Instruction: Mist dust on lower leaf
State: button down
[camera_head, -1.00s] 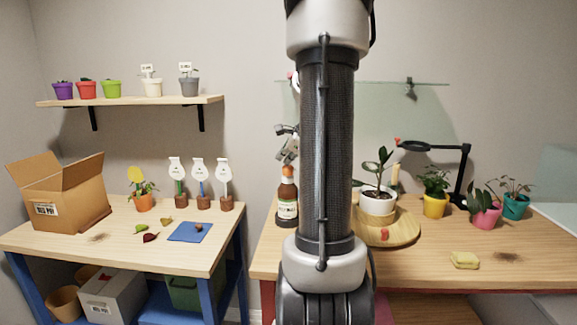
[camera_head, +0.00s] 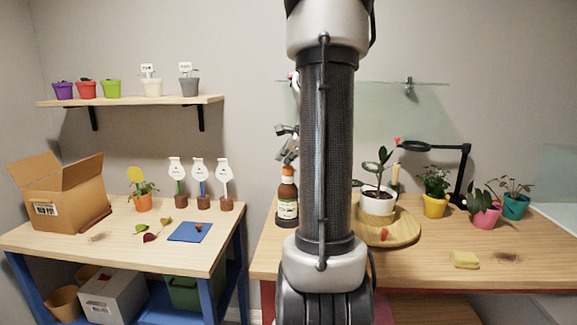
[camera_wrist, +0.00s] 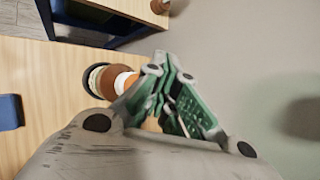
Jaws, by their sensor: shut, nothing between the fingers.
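A brown bottle (camera_head: 288,199) with an orange top and a pale label stands upright on the right table, just left of my arm. My gripper (camera_head: 288,150) is above it, partly hidden by my arm. In the wrist view the fingers of my gripper (camera_wrist: 163,68) are together and empty, and the bottle (camera_wrist: 107,80) shows beyond them, partly covered. A dark-leaved plant (camera_head: 378,163) grows in a white pot (camera_head: 377,203) on a round wooden tray (camera_head: 405,231), right of my arm. Dust on its leaves is too small to tell.
A yellow sponge (camera_head: 466,260) lies near a dark smudge at the front right. Yellow (camera_head: 435,207), pink (camera_head: 485,216) and teal (camera_head: 515,208) potted plants and a black lamp (camera_head: 465,175) stand behind. The left table (camera_head: 110,262) holds a cardboard box (camera_head: 65,197) and a blue mat (camera_head: 190,232).

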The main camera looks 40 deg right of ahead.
jog(key=shift+r, duration=3.05)
jog(key=shift+f, duration=3.45)
